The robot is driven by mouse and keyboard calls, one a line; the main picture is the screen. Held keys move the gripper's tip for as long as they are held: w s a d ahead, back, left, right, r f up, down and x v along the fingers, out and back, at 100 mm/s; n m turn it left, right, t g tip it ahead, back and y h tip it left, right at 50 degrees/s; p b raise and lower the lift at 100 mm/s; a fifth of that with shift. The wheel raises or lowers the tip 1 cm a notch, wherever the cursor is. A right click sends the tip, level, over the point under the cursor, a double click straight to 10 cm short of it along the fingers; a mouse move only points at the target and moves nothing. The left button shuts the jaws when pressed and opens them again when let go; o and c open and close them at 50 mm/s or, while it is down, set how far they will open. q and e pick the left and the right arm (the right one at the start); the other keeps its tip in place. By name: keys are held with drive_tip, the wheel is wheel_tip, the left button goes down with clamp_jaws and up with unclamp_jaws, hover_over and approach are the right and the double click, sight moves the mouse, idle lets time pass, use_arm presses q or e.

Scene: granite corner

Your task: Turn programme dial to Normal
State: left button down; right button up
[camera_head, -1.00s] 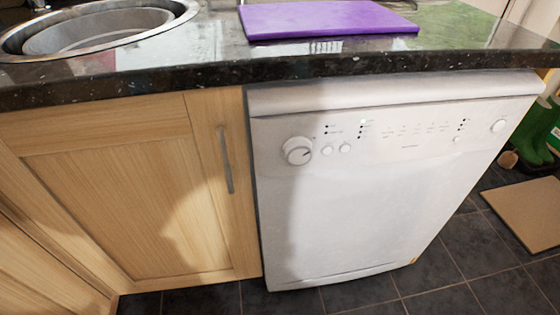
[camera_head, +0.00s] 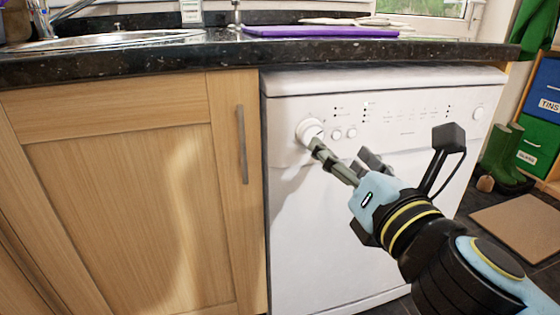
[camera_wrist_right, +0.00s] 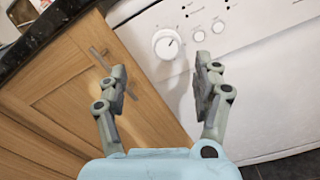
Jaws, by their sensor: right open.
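The programme dial (camera_head: 309,130) is a round white knob at the left end of the white dishwasher's (camera_head: 330,220) control panel. In the right wrist view the dial (camera_wrist_right: 167,44) shows whole, with a dark pointer mark toward its right side. My right gripper (camera_head: 338,153) is in front of the panel, its fingertips just below and right of the dial in the head view. In the right wrist view its two fingers (camera_wrist_right: 164,84) are spread and empty, with the dial beyond their tips. I cannot tell whether a finger touches the dial. My left gripper is not in view.
Two small round buttons (camera_head: 344,133) sit right of the dial. A dark granite worktop (camera_head: 200,58) overhangs above, with a purple board (camera_head: 320,32) on it. A wooden cupboard door (camera_head: 120,200) with a metal handle (camera_head: 242,145) adjoins on the left. Green boots (camera_head: 505,155) stand at right.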

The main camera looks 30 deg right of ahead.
sight(314, 134)
drive_tip(key=p+x, duration=0.1)
drive_tip(key=x, duration=0.2)
drive_tip(key=f+x, duration=0.1)
drive_tip(key=x, duration=0.2)
drive_tip(key=shift+f+p, duration=0.1)
drive_tip(key=shift+p, duration=0.3)
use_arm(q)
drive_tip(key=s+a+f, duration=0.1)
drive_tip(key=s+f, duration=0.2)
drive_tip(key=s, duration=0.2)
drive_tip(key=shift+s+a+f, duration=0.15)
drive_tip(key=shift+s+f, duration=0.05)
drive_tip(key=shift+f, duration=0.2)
use_arm(e)
drive_tip(key=x, duration=0.4)
drive_tip(key=shift+w+d+f, duration=0.2)
drive_tip(key=shift+w+f, duration=0.05)
drive_tip(key=shift+w, duration=0.05)
drive_tip(key=c, duration=1.2)
